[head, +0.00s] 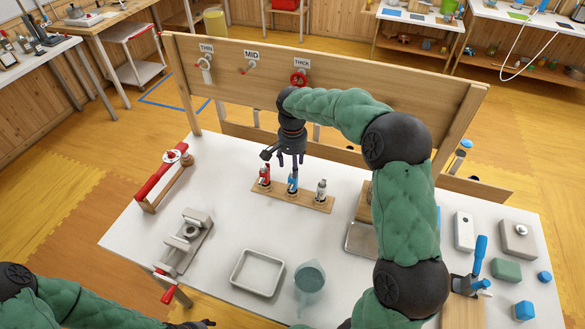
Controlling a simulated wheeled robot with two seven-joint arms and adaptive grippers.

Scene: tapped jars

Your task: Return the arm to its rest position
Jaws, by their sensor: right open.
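My right arm, in green padding, reaches up and over the white table (130,232). Its right gripper (286,160) is open and points down over a wooden rack (311,201). The rack carries a red-topped item (264,176), a blue-topped item (293,182) and a grey-white item (321,189). The gripper's fingers are just above and around the blue one's top; I cannot tell whether they touch. My left arm lies low at the bottom left. Only a dark bit of its left gripper (195,324) shows at the bottom edge.
A wooden board with taps labelled THIN, MID and THICK (301,78) stands behind the rack. A grey tray (257,272), a teal jug (309,276), a vise (187,240) and a red bar stand (160,181) are on the table. Blocks and a blue-handled tool (479,258) sit right.

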